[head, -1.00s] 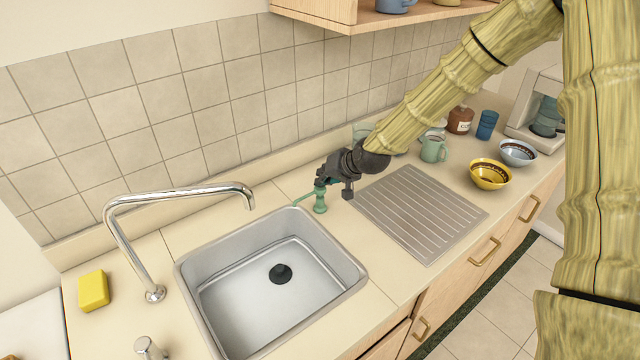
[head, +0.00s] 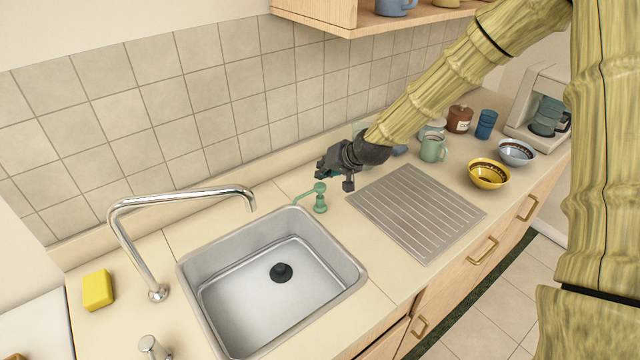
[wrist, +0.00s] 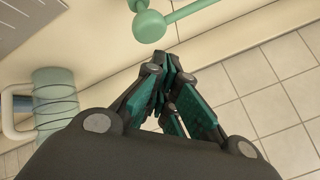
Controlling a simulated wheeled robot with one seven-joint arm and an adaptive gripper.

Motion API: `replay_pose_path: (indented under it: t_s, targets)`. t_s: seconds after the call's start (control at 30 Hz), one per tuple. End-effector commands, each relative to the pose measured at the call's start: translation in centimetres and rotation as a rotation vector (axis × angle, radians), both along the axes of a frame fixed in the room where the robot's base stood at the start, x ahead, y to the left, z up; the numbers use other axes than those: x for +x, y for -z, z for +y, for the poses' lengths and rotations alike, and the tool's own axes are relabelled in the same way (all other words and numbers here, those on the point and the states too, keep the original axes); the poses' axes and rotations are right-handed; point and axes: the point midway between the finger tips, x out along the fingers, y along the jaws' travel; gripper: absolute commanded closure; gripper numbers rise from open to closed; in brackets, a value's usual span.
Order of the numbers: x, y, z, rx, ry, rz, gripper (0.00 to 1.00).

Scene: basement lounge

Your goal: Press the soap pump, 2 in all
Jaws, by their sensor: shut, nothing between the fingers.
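The green soap pump (head: 320,197) stands upright on the counter by the sink's back right corner. Its spout points left toward the sink. In the wrist view the pump's head (wrist: 150,26) shows at the top, with its spout reaching to the upper right. My gripper (head: 327,172) is just above and slightly right of the pump, apart from it in the head view. In the wrist view its fingers (wrist: 168,62) are together and empty, with the fingertips below the pump head in the picture.
The sink (head: 270,275) and chrome faucet (head: 135,200) are left of the pump. A ribbed drainboard (head: 418,212) is on the right. A green mug (head: 433,147), a yellow bowl (head: 489,174) and blue cups (head: 486,124) stand farther right. A tiled wall (head: 220,90) is behind.

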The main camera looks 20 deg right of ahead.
Motion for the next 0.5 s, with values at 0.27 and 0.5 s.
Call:
replay_pose_path:
  t_s: [0.27, 0.5]
  targets:
    - [0.0, -2.5, 0.0, 0.000, 0.000, 0.000, 1.00]
    - [0.0, -4.1, 0.0, 0.001, 0.001, 0.000, 1.00]
